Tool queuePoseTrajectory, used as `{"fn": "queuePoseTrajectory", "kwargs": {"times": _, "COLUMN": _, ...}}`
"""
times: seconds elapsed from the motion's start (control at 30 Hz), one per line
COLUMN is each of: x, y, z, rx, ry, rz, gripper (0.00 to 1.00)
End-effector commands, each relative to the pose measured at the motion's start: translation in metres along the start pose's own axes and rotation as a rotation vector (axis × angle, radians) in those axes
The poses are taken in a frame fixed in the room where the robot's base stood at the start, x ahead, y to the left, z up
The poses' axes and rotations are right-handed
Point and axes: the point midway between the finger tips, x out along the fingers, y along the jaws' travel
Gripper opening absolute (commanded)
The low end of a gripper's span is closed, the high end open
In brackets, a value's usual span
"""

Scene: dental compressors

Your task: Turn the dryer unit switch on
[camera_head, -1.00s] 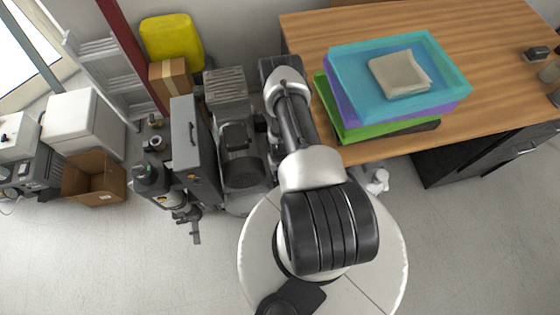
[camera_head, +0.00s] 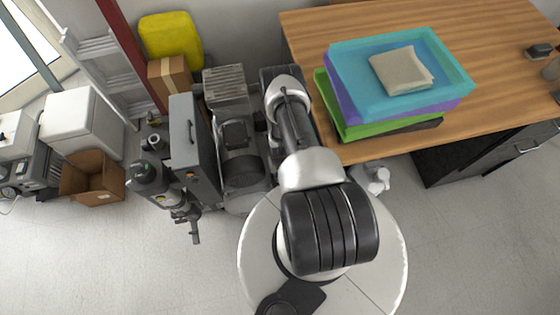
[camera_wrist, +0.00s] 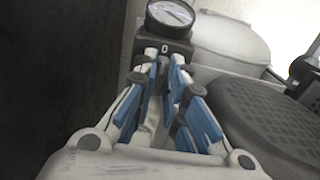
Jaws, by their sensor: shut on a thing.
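In the wrist view my gripper (camera_wrist: 167,68) has its blue-padded fingers drawn together at the tips. The tips meet at a black switch block (camera_wrist: 164,47) marked with a white "0", just below a round gauge (camera_wrist: 171,14). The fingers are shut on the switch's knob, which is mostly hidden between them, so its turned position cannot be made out. In the head view my arm reaches away over the machines, and my gripper and the switch are hidden there.
A dark wall fills the wrist view's left side; a round ribbed black cover (camera_wrist: 265,120) is close on the right. In the head view a grey handled case (camera_head: 190,140) and a compressor (camera_head: 240,150) stand left of my arm. A wooden desk (camera_head: 300,35) with stacked trays (camera_head: 350,105) is on the right.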

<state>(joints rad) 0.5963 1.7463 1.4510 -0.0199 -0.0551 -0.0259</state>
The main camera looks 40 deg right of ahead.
Motion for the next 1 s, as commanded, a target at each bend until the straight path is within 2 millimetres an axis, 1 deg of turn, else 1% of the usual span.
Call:
{"fn": "queuePoseTrajectory", "kwargs": {"times": 0.03, "x": -0.0001, "y": -0.0001, "z": 0.0, "rx": 0.0, "ry": 0.0, "rz": 0.0, "gripper": 0.04}}
{"fn": "queuePoseTrajectory", "kwargs": {"times": 0.1, "x": -0.0001, "y": -0.0001, "z": 0.0, "rx": 0.0, "ry": 0.0, "rz": 0.0, "gripper": 0.0}}
{"fn": "queuePoseTrajectory", "kwargs": {"times": 0.37, "x": 0.0, "y": -0.0002, "z": -0.0001, "rx": -0.002, "ry": 0.0, "rz": 0.0, "gripper": 0.0}}
{"fn": "queuePoseTrajectory", "kwargs": {"times": 0.57, "x": 0.0004, "y": 0.0, "z": -0.0002, "rx": -0.036, "ry": 0.0, "rz": 0.0, "gripper": 0.0}}
{"fn": "queuePoseTrajectory", "kwargs": {"times": 0.77, "x": 0.0015, "y": 0.0006, "z": -0.0002, "rx": -0.14, "ry": 0.0, "rz": 0.001, "gripper": 0.0}}
{"fn": "queuePoseTrajectory", "kwargs": {"times": 1.0, "x": 0.002, "y": 0.0016, "z": -0.001, "rx": -0.347, "ry": 0.002, "rz": 0.001, "gripper": 0.0}}
